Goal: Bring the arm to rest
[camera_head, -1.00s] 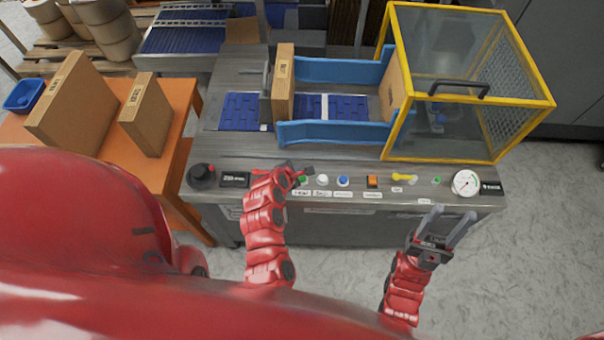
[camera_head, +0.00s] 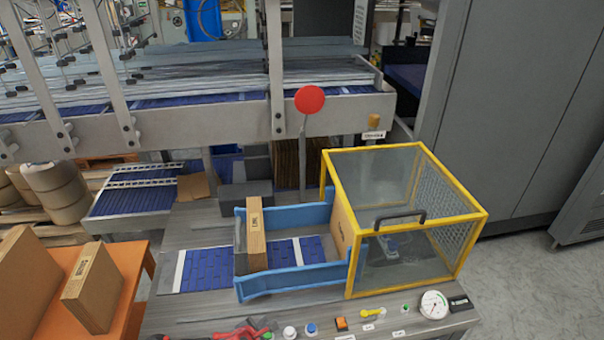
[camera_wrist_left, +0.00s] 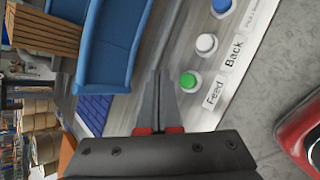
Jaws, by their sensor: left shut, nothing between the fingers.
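My left gripper (camera_head: 256,331) is at the bottom edge of the head view, partly cut off, over the front of the machine's control panel (camera_head: 375,327). In the left wrist view its two fingers (camera_wrist_left: 158,98) are together with nothing between them. They point past the green button (camera_wrist_left: 188,80) marked Feed, which lies close beside them; whether they touch the panel cannot be told. The white Back button (camera_wrist_left: 207,44) and a blue button (camera_wrist_left: 221,7) are further along. My right gripper is not in the head view.
A carton (camera_head: 256,236) stands between blue guide rails (camera_head: 300,281) on the belt. A yellow-framed guard (camera_head: 405,222) with a black handle stands right of it. Cartons (camera_head: 92,288) stand on the orange table (camera_head: 132,282) at left. A red disc (camera_head: 309,99) rises behind.

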